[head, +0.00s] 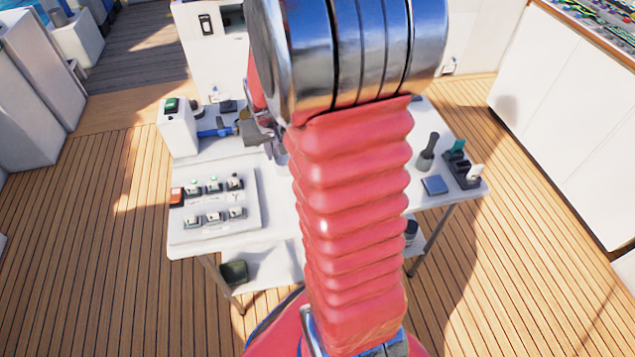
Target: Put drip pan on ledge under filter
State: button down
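A small dark green open tray (233,271), which may be the drip pan, is on the lower shelf of the white table at the front left. I cannot make out the filter or the ledge under it for sure. My red-sleeved arm covers the middle of the table. A grey metal part that looks like my gripper (268,140) shows just left of the arm, above the back of the table. Its fingers are partly hidden and too small to tell open from shut.
The white table (210,240) carries a switch panel (212,205) at left, a blue-handled item (215,131) behind it, and a blue block (435,185) and dark holder (463,170) at right. A white cabinet (570,120) stands at right. Wooden deck (90,250) is clear around.

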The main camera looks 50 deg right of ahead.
jog(key=s+d, duration=0.2)
jog(key=shift+s+d+m, duration=0.3)
jog(key=shift+d+m, duration=0.1)
jog(key=shift+f, duration=0.1)
jog(key=shift+w+f, duration=0.1)
jog(key=shift+f, duration=3)
jog(key=shift+f, duration=1.85)
